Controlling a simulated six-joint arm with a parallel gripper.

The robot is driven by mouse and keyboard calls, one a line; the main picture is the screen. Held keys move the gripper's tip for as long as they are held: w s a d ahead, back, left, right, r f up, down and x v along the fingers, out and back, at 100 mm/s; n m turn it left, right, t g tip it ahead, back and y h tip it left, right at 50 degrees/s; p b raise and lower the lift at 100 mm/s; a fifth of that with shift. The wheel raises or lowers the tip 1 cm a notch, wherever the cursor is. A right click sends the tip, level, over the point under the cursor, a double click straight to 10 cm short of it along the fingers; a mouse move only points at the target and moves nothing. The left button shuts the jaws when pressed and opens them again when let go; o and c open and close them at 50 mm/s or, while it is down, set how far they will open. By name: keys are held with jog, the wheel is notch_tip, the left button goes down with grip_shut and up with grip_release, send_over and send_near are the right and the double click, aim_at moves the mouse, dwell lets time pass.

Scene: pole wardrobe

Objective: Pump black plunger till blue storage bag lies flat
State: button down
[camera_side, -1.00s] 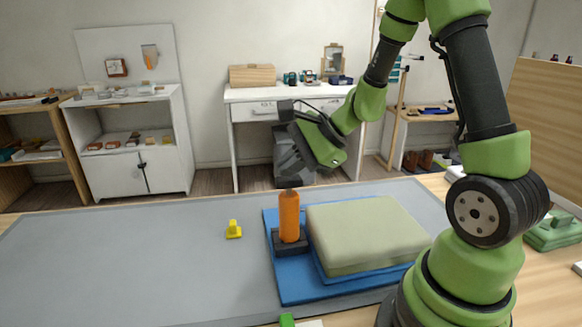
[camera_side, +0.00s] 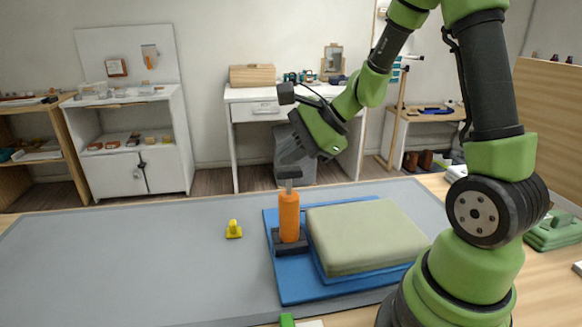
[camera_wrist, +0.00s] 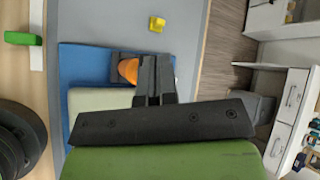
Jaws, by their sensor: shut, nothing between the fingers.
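An orange pump cylinder (camera_side: 289,217) stands upright on a dark base (camera_side: 290,243). A thin rod and the dark plunger handle (camera_side: 289,173) stick up from its top. My gripper (camera_side: 291,157) is shut and empty, its fingertips right at or just above the handle; I cannot tell whether they touch. In the wrist view the shut fingers (camera_wrist: 153,62) hide the handle and part of the orange cylinder (camera_wrist: 128,70). Right of the pump, a thick pale green pad (camera_side: 365,234) sits above a blue layer, likely the storage bag (camera_side: 368,268), and still stands high.
A blue mat (camera_side: 300,291) lies under pump and pad on the grey table covering (camera_side: 130,270). A small yellow object (camera_side: 234,230) stands left of the pump. A green-tipped item (camera_side: 287,319) is at the front edge. The left of the table is clear.

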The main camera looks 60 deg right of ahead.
aim_at(290, 170)
jog(key=shift+r, duration=0.7)
jog(key=shift+r, duration=2.9)
dwell(1.4)
jog(key=shift+f, duration=3.05)
